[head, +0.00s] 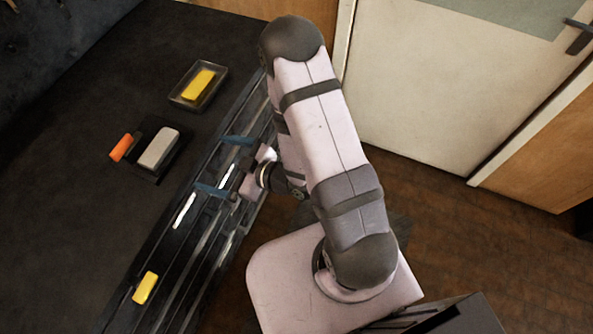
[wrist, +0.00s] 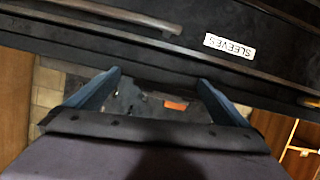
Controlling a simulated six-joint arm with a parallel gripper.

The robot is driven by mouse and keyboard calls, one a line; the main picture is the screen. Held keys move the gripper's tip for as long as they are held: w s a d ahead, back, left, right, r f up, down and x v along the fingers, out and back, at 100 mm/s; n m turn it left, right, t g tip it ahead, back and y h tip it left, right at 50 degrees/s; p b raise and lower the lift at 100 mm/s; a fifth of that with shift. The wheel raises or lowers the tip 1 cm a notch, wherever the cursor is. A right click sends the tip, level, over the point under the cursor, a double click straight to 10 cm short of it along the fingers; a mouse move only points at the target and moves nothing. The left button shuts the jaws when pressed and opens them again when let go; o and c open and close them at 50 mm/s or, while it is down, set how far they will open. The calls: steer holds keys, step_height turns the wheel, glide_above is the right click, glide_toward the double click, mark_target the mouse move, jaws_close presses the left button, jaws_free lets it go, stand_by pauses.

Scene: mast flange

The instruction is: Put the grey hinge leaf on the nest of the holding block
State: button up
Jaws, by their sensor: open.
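A light grey slab (head: 158,148), which looks like the grey hinge leaf, lies over a dark square base (head: 176,160) on the black worktop. I cannot tell whether this base is the holding block or how the slab sits on it. My gripper (head: 212,163) is open, with its two blue fingers apart and nothing held. It is in front of the drawer fronts, to the right of the slab and apart from it. In the wrist view my gripper (wrist: 160,82) faces a dark drawer front. The slab does not show there.
An orange piece (head: 121,148) lies left of the grey slab. A dark tray (head: 179,98) behind holds a yellow piece (head: 199,84). Another yellow piece (head: 145,288) lies near the front edge. A drawer label reading SLEEVES (wrist: 230,46) and a bar handle (wrist: 110,15) are close to my gripper.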

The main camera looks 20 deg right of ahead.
steer(key=d+m+g+h, duration=0.4)
steer(key=d+h, duration=0.5)
steer(key=d, duration=0.5)
steer(key=s+d+r+m+g, duration=0.1)
steer(key=s+r+m+g, duration=0.2)
steer(key=s, duration=0.4)
steer(key=s+d+r+m+g, duration=0.1)
steer(key=s+r+m+g, duration=0.2)
steer(key=s, duration=0.4)
steer(key=shift+s+d+r+h, duration=0.15)
steer(key=shift+d+r+h, duration=0.1)
steer(key=shift+r+h, duration=0.2)
